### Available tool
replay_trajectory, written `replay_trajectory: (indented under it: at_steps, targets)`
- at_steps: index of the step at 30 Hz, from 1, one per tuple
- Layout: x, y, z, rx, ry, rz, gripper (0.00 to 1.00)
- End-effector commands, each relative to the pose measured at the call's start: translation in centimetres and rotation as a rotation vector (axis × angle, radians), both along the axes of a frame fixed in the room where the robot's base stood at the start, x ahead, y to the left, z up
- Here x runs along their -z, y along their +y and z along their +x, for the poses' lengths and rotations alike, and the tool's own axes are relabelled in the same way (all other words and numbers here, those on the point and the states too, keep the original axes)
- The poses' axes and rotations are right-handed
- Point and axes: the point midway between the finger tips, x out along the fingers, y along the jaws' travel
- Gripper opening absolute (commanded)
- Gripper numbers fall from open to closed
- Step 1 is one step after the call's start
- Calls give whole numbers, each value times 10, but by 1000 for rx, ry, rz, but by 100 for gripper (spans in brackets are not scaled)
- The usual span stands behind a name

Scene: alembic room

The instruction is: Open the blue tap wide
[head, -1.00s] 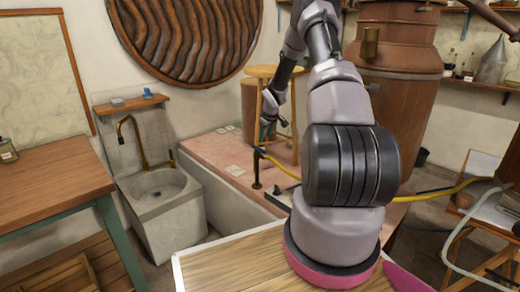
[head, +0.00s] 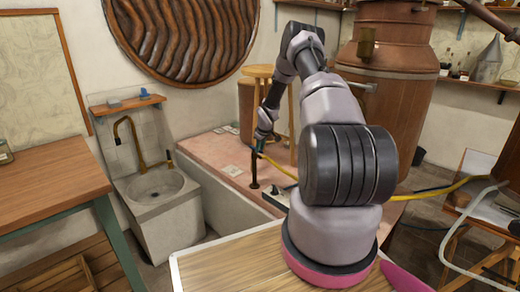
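My gripper (head: 262,137) is at the far end of my arm, pointing down, small in the head view. It is over the pink-tiled ledge, close above a dark brass standpipe (head: 254,172). I cannot tell whether it touches the pipe. The fingers are too small to tell open from shut. A tap handle on the pipe is not clearly visible; the gripper covers the pipe's top. I cannot make out a blue tap for certain.
A stone sink (head: 158,190) with a brass spout (head: 128,130) stands left of the pink ledge (head: 215,160). A wooden stool (head: 288,105) stands on the ledge, close behind the gripper. A large copper vessel (head: 395,75) is behind my arm. A wooden table (head: 45,185) is at the left.

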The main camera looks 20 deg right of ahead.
Motion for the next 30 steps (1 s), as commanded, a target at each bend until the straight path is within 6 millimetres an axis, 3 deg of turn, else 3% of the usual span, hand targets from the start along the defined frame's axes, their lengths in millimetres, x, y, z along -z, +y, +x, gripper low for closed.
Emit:
replay_trajectory:
  at_steps: [2,16,30]
  targets:
    - [0,0,0,0,0,0,0]
    - [0,6,0,73,0,-2,0]
    - [0,26,0,465,-1,-3,0]
